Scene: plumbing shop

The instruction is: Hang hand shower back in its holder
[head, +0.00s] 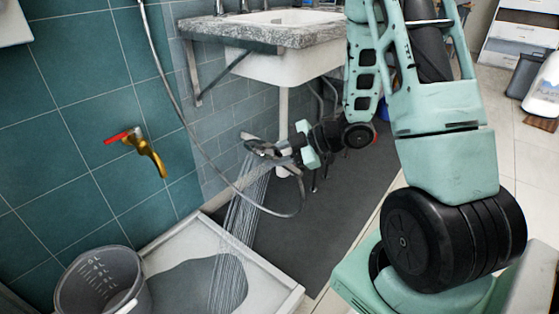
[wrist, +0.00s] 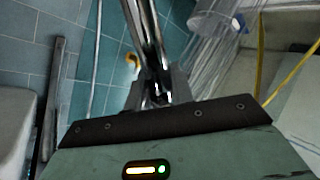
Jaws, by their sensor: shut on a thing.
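The hand shower (head: 262,150) is chrome and held in the air over the shower tray, head to the left, with water streaming down from it. Its metal hose (head: 181,100) loops below it and rises out of the top of the head view. My gripper (head: 295,144) is shut on the handle. I cannot make out the holder in either view.
A brass tap (head: 145,150) with a red lever juts from the teal wall. A grey bucket (head: 92,283) stands at the tray's left. The white shower tray (head: 170,247) has water in it. A sink with a stone counter (head: 262,33) is close above my gripper.

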